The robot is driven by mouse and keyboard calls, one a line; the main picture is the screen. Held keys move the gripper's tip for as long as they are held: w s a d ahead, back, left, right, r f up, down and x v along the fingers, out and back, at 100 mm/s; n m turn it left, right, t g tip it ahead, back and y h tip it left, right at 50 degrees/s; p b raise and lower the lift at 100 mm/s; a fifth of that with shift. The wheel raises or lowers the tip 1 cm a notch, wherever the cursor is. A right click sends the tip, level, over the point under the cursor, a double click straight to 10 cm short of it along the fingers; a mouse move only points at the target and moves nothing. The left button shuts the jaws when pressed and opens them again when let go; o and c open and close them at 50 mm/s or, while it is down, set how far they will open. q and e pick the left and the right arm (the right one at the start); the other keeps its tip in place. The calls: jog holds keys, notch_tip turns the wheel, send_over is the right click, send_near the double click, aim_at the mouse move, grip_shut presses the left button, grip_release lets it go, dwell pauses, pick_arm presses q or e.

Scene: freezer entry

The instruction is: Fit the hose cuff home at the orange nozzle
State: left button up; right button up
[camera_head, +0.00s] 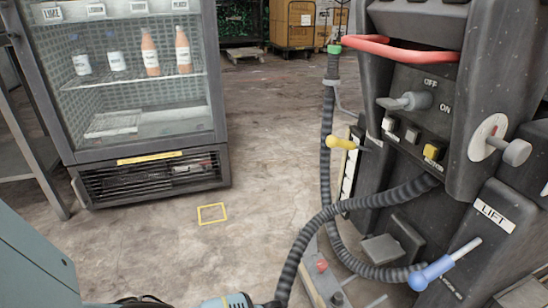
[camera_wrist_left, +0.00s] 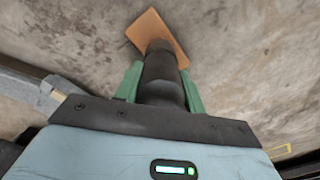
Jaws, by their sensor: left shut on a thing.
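In the left wrist view my left gripper (camera_wrist_left: 162,88) has its green fingers shut on the dark hose cuff (camera_wrist_left: 160,72). The cuff points away from the gripper. An orange-brown square piece (camera_wrist_left: 163,28) shows right beyond the cuff's far end. I cannot tell whether they touch, or whether this piece belongs to the orange nozzle. In the head view only the blue-grey body of my left gripper shows at the bottom edge, its fingers out of frame. The dark ribbed hose (camera_head: 310,236) runs from the machine down to the bottom edge beside it. My right gripper is not in view.
A dark control machine (camera_head: 485,95) with a red handle (camera_head: 400,48), yellow knob (camera_head: 340,142) and blue-tipped lever (camera_head: 430,272) stands right. Another hose (camera_head: 326,130) hangs from a green fitting (camera_head: 333,65). A glass-fronted fridge (camera_head: 150,185) stands left. Floor between is open, with a yellow square (camera_head: 212,205).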

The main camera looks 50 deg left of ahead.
pick_arm(q)
jog(key=shift+f+b, duration=0.4)
jog(key=shift+f, duration=0.2)
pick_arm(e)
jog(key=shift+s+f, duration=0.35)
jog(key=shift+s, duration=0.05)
pick_arm(q)
jog(key=o, duration=1.1)
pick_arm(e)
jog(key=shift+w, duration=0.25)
pick_arm(q)
jog(key=shift+r, duration=0.1)
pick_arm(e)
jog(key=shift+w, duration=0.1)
pick_arm(q)
jog(key=shift+r+p, duration=0.5)
jog(key=shift+r, duration=0.05)
notch_tip(320, 180, up, 5)
jog(key=p, duration=0.3)
jog(key=shift+r, duration=0.1)
jog(key=shift+r+p, duration=0.5)
jog(key=shift+r, duration=0.2)
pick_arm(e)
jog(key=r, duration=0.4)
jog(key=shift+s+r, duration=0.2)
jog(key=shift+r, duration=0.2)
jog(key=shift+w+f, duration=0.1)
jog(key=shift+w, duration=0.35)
